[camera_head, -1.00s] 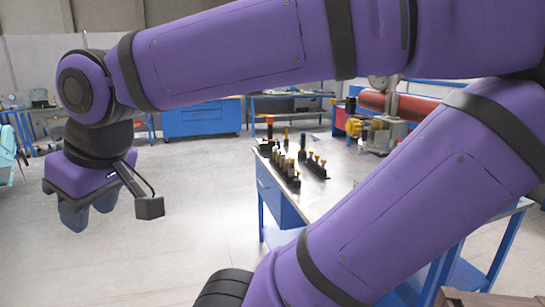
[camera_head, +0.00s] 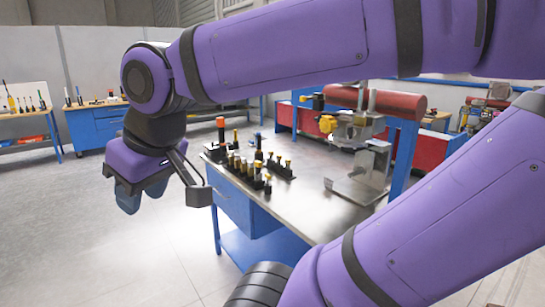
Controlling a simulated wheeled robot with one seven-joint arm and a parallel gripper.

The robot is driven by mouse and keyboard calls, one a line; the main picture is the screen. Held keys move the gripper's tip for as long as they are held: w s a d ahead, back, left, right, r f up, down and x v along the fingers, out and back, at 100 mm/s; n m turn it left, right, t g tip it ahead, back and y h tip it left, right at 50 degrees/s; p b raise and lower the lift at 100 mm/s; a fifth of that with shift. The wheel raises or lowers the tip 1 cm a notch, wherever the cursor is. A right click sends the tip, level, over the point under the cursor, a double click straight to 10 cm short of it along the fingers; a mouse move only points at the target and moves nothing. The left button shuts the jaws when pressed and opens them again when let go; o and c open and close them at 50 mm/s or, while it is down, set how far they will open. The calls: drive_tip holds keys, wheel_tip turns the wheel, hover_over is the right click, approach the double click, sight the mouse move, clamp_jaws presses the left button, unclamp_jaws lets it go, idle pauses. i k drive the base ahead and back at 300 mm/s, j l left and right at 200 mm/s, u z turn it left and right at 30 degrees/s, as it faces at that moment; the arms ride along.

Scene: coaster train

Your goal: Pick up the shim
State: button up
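I cannot make out a shim for certain in the head view. A steel-topped workbench (camera_head: 310,213) with blue legs and a blue drawer stands right of my gripper. Two black holders with several small dark and yellow-topped pieces (camera_head: 262,167) stand near its left end. My gripper (camera_head: 141,192) hangs at the left, pointing down, with its blue fingers apart and nothing visible between them. It is over open floor, left of the workbench and apart from it.
A metal fixture with yellow parts (camera_head: 352,130) stands toward the back of the workbench. A red roller (camera_head: 385,102) lies behind it. Blue cabinets (camera_head: 97,125) and another bench (camera_head: 25,126) with tools stand at the back left. The grey floor at left is clear.

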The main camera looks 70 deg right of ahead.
sight(232, 157)
drive_tip(key=i+l+z, duration=0.15)
drive_tip(key=i+z, duration=1)
drive_tip(key=i+j+z, duration=0.1)
drive_tip(key=i+z, duration=0.25)
drive_tip(key=i+j+z, duration=0.15)
drive_tip(key=z, duration=0.2)
drive_tip(key=i+j+z, duration=0.1)
drive_tip(key=j+z, duration=0.25)
drive_tip(key=i+j+z, duration=0.1)
drive_tip(key=j+z, duration=0.25)
drive_tip(key=l, duration=0.1)
